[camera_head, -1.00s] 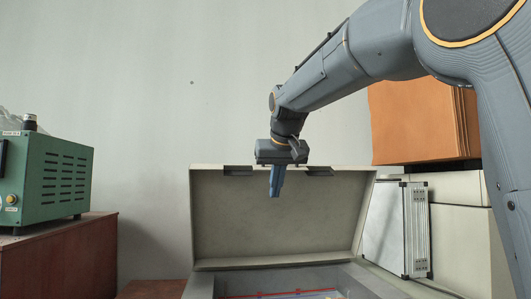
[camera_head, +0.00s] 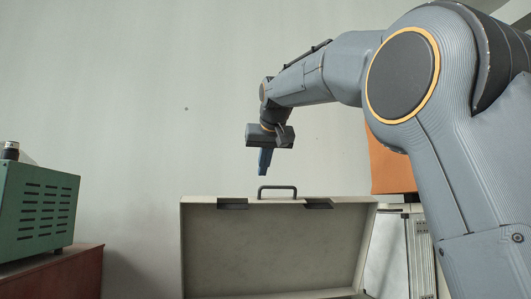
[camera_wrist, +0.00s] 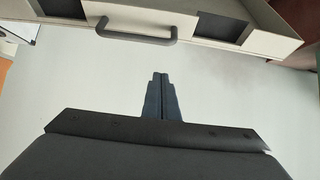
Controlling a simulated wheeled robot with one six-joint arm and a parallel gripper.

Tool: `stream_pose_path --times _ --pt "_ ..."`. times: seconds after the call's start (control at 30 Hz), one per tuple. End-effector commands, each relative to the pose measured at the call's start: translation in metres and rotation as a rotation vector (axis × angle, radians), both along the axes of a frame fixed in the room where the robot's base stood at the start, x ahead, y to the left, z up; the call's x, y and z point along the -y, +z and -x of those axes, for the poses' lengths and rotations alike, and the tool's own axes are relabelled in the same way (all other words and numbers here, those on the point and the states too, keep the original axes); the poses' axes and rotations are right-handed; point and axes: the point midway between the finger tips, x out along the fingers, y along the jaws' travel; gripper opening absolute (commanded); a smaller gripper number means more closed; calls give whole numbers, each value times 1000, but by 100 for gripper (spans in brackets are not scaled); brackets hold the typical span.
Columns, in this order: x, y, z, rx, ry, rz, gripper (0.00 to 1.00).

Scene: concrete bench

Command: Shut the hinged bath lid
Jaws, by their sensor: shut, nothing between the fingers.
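The bath lid (camera_head: 272,243) stands raised, its pale inner face toward the head camera. A dark handle (camera_head: 277,189) sits at the middle of its top edge, between two dark recesses. In the wrist view the handle (camera_wrist: 137,38) and the lid's edge (camera_wrist: 60,17) lie across the top of the picture. My gripper (camera_head: 263,174) is shut and empty, just above the handle in the head view. In the wrist view the fingers (camera_wrist: 160,76) point toward the lid's edge with a visible gap between. The bath body is below the head view.
A green instrument case (camera_head: 38,208) stands on a reddish-brown cabinet (camera_head: 55,275) at the left. An orange box (camera_head: 390,165) and a silver-framed panel (camera_head: 418,250) are at the right, partly behind my arm. The space between the lid and the green case is free.

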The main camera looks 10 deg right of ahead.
Motion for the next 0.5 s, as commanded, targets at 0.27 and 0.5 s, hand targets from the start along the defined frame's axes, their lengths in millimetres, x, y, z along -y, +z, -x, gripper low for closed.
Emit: stream_pose_path --times 0.27,0.5 --pt "-1 -19 2 0 1 -1 0" --pt "-1 -30 17 0 1 -1 0"
